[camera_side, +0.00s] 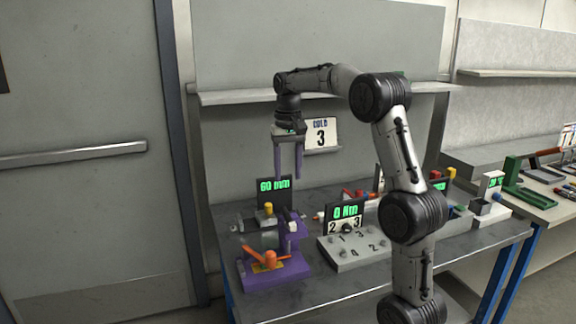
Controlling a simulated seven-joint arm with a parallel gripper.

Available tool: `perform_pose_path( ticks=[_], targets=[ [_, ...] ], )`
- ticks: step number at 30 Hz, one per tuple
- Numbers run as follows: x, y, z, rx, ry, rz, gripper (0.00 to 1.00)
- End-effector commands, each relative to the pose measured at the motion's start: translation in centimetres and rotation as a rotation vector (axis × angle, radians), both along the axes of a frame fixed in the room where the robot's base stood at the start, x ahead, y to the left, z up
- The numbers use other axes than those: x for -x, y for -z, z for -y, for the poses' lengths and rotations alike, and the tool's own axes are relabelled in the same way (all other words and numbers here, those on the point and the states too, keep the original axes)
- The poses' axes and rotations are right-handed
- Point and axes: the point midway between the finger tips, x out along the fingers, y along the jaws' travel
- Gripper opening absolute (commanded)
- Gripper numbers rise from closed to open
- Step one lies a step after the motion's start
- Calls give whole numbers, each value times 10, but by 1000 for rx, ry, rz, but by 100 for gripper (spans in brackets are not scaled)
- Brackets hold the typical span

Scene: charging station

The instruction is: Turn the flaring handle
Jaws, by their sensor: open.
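A purple fixture (291,236) stands at the front left of the metal bench. An orange handle (270,258) with an upright knob lies low on its front base and looks like the flaring handle, though no label confirms this. A yellow knob (268,208) sits higher on the fixture, beside a grey metal part (242,226) at its left. My gripper (288,178) hangs above the fixture, fingers pointing down and apart, with nothing between them. It is well above the orange handle and touches nothing.
A display reading 60 mm (274,190) stands behind the fixture, below my fingers. To the right are a display reading 0 Nm (345,212) and a grey block with numbered holes (350,254). A card marked COLD 3 (320,134) is behind the gripper. The bench's front edge (290,300) is clear.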

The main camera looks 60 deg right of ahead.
Motion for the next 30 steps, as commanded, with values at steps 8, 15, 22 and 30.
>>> perform_pose_path(
  ticks=[8, 15, 22, 30],
  targets=[
    [0, -16, 0, -1, 0, -1, 52],
    [0, -16, 0, -1, 1, -2, 52],
    [1, -6, 0, -4, 1, -5, 52],
    [1, 39, -1, -3, 1, -5, 52]
  ],
)
